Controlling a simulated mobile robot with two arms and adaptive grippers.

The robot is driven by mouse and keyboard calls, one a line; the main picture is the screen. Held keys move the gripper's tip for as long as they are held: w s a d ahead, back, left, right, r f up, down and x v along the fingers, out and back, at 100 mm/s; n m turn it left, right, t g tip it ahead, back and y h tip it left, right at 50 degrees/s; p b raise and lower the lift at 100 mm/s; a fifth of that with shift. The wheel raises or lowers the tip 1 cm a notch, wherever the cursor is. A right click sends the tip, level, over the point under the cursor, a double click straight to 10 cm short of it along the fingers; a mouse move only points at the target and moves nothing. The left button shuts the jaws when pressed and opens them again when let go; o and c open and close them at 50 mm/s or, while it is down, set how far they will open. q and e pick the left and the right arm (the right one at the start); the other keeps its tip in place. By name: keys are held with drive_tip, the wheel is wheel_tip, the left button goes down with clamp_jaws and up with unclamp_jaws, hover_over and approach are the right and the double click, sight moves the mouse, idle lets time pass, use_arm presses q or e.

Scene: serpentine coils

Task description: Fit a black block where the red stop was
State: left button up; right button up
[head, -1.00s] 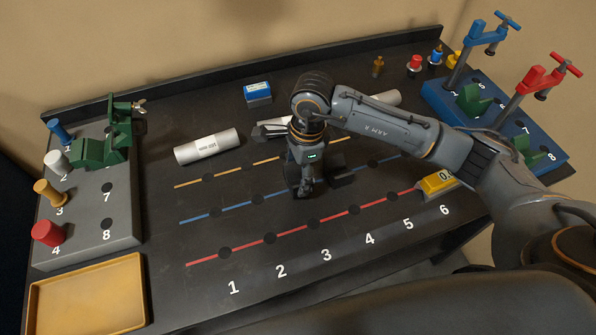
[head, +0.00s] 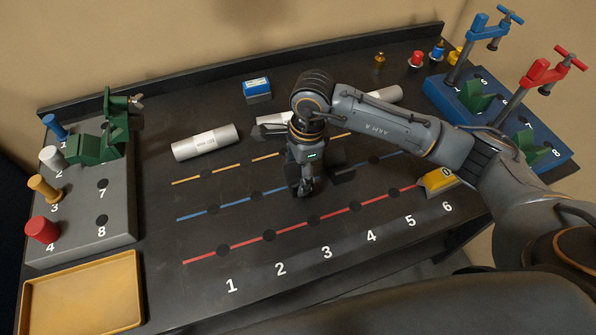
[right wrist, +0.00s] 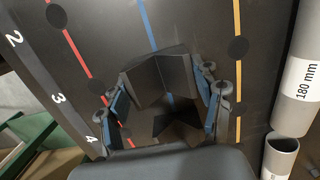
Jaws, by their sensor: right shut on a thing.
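My right gripper (head: 305,187) is over the middle of the dark bench, near the blue line. In the right wrist view, the blue-sided fingers of this gripper (right wrist: 167,101) are shut on a black block (right wrist: 152,73) with a V-shaped notch. In the head view, dark parts of the block (head: 343,174) show beside the gripper, partly hidden by it. I cannot tell whether the block touches the bench. A red peg (head: 43,230) stands at position 4 of the grey board (head: 75,247) on the left. My left gripper is not in view.
Yellow, blue and red lines with dark holes cross the bench. A white tube (head: 206,142) lies behind them. A yellow tray (head: 84,292) is at front left. A yellow-topped block (head: 438,181) sits near number 6. A blue board with clamps (head: 430,88) stands at right.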

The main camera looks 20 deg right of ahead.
drive_tip(key=o, duration=1.7)
drive_tip(key=shift+f, duration=0.15)
